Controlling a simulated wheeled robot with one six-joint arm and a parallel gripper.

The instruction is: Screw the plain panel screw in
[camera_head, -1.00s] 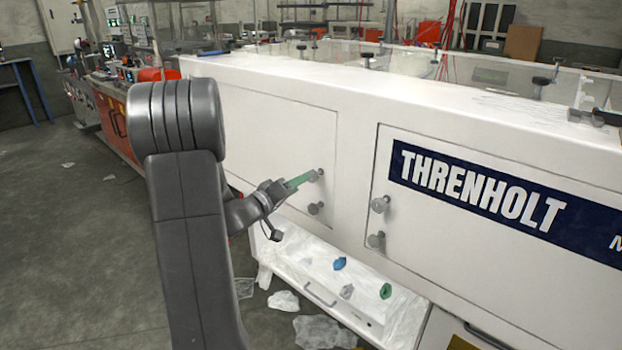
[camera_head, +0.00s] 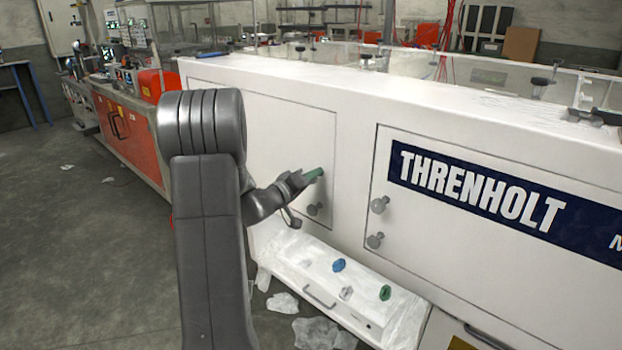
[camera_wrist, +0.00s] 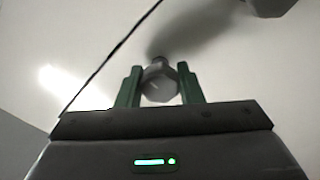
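A grey panel screw (camera_wrist: 160,84) with a faceted head stands out from the white panel in the wrist view. My gripper (camera_wrist: 160,88) has its two green fingers on either side of the head, with no clear gap. In the head view my gripper (camera_head: 313,175) is at the upper screw position on the left panel (camera_head: 262,125), and its fingers mostly hide the screw there. How deep the screw sits is hidden. A second grey screw (camera_head: 314,208) sticks out just below on the same panel.
The right panel holds two grey screws, upper (camera_head: 379,204) and lower (camera_head: 375,240). A white tray (camera_head: 290,272) below holds blue (camera_head: 339,265), grey (camera_head: 346,293) and green (camera_head: 385,292) pieces. Crumpled plastic (camera_head: 323,333) lies on the floor. Free floor lies to the left.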

